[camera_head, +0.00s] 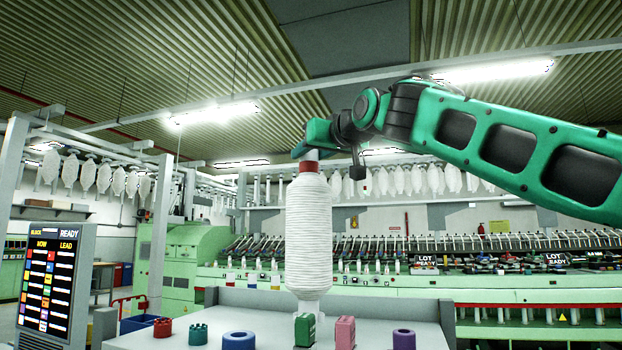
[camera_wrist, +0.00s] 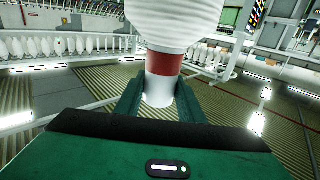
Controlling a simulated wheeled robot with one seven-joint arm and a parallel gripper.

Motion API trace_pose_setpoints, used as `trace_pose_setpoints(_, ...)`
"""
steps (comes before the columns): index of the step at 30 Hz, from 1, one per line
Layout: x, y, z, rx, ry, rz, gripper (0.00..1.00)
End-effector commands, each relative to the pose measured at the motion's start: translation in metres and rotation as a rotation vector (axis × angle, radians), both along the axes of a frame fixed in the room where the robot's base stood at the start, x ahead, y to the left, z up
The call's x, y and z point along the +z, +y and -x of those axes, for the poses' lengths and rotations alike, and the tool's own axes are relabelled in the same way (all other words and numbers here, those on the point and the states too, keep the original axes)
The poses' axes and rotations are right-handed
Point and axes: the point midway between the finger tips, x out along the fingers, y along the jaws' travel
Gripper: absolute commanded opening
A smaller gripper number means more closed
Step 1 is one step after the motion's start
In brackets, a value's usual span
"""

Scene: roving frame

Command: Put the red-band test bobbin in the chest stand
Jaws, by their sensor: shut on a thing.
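The red-band test bobbin (camera_head: 308,230) is a tall white wound bobbin with a red band near its top. It hangs upright in the head view, its lower end just above or behind the pale tray top. My gripper (camera_head: 312,150) is shut on its top end, above the red band. In the wrist view the two green fingers of my gripper (camera_wrist: 160,95) close on the white end, beside the red band of the bobbin (camera_wrist: 163,65). I cannot pick out the chest stand for certain.
The pale tray top (camera_head: 190,338) carries a red piece (camera_head: 162,327), a teal piece (camera_head: 198,334), a blue ring (camera_head: 238,340), a green block (camera_head: 305,329), a pink block (camera_head: 345,332) and a purple ring (camera_head: 404,339). A display board (camera_head: 52,285) stands left. Green spinning machinery (camera_head: 400,288) runs behind.

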Motion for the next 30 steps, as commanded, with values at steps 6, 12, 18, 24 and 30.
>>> trace_pose_setpoints(6, -0.007, -0.003, -0.002, 0.001, -0.003, -0.001, 0.0)
trace_pose_setpoints(12, -0.029, -0.003, -0.001, 0.002, -0.003, -0.001, 0.0)
trace_pose_setpoints(18, -0.04, -0.002, -0.001, 0.002, -0.005, -0.003, 0.0)
trace_pose_setpoints(24, -0.04, -0.002, -0.001, 0.002, -0.005, -0.003, 0.0)
trace_pose_setpoints(30, -0.044, -0.002, -0.002, 0.002, -0.001, 0.0, 0.49)
